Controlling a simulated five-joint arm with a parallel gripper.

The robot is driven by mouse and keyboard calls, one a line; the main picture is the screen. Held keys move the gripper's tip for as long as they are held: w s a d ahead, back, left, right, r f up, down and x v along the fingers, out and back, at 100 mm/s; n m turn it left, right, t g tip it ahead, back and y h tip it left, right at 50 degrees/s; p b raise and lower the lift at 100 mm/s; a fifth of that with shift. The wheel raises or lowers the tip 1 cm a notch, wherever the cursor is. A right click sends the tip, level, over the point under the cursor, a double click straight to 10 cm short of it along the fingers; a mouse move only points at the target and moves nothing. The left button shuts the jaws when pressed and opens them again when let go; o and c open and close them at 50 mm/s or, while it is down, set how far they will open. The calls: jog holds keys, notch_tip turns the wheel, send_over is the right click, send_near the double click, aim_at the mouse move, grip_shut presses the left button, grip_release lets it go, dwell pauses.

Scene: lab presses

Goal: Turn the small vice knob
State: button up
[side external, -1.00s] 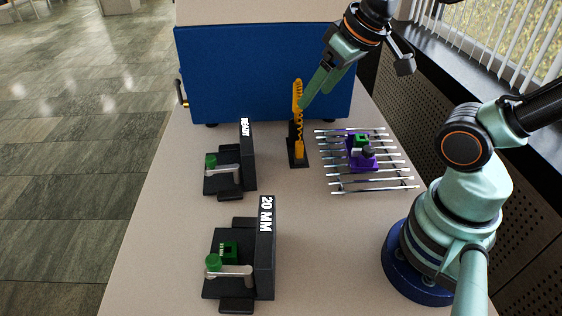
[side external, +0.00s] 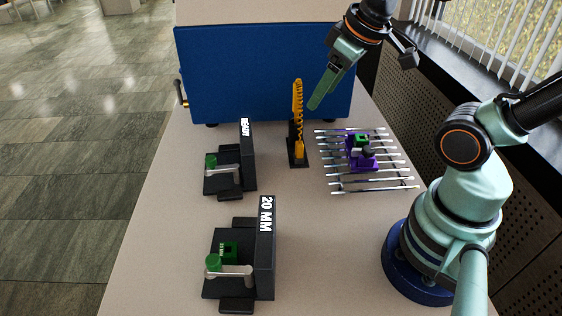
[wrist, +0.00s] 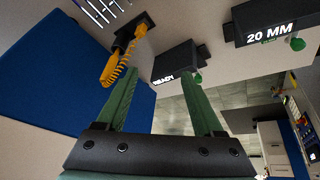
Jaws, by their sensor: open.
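A small purple vice-like device (side external: 360,156) with a green block and a dark knob (side external: 368,152) sits on a rack of metal rods at the right. Two black presses stand to the left: one marked READY (side external: 247,160) and a nearer one marked 20 MM (side external: 264,250). Each has a lever with a green knob, the READY one (side external: 211,161) and the 20 MM one (side external: 213,262). My gripper (side external: 315,104) hangs in the air above and behind the rack, apart from all these. In the wrist view its fingers (wrist: 163,80) are spread and empty.
An orange coiled piece (side external: 298,105) on a black stand rises just left of my fingers. A blue box (side external: 235,75) stands behind. The metal rod rack (side external: 335,181) lies right of the stand.

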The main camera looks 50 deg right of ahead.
jog(key=s+d+f+n+g, duration=0.2)
jog(key=d+f+n+g, duration=0.1)
jog(key=d+n, duration=0.35)
jog(key=n+g, duration=0.2)
jog(key=n, duration=0.6)
send_near(369, 149)
jog(key=shift+m, duration=0.25)
notch_tip(369, 149, down, 8)
jog(key=shift+d+f, duration=0.2)
jog(key=shift+f, duration=0.05)
grip_shut()
